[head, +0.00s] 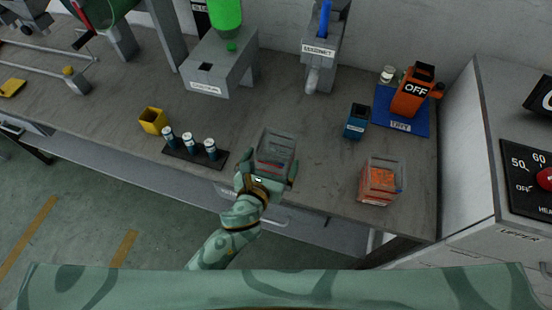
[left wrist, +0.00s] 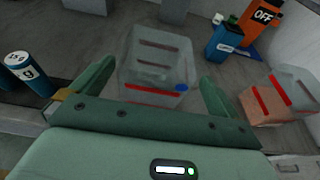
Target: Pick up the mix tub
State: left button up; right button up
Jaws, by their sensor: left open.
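A clear, seemingly empty tub (head: 277,150) with red level lines stands upright on the bench near its front edge. It looks like the mix tub, though I read no label on it. In the left wrist view the tub (left wrist: 157,62) shows a blue spot low on its near right side. My left gripper (head: 267,176) is open at the near side of the tub, with one finger to either side. In the left wrist view both fingers of the gripper (left wrist: 157,82) frame the tub's near part, with gaps visible. My right gripper is not in view.
A second clear tub with orange contents (head: 379,182) stands to the right. A black rack (head: 195,154) with blue-and-white cylinders is left, beside a yellow cup (head: 153,120). A small blue bin (head: 356,121) and blue mat (head: 421,124) are behind right.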

aim_at(281, 138)
pick_arm(q)
jog(key=x, duration=0.3)
jog(key=b+x, duration=0.1)
jog(key=x, duration=0.1)
jog(key=shift+w+a+r, duration=0.1)
jog(key=shift+w+r, duration=0.1)
jog(key=shift+w, duration=0.2)
jog(key=shift+s, duration=0.1)
jog(key=shift+c, duration=0.3)
jog(key=c, duration=1.1)
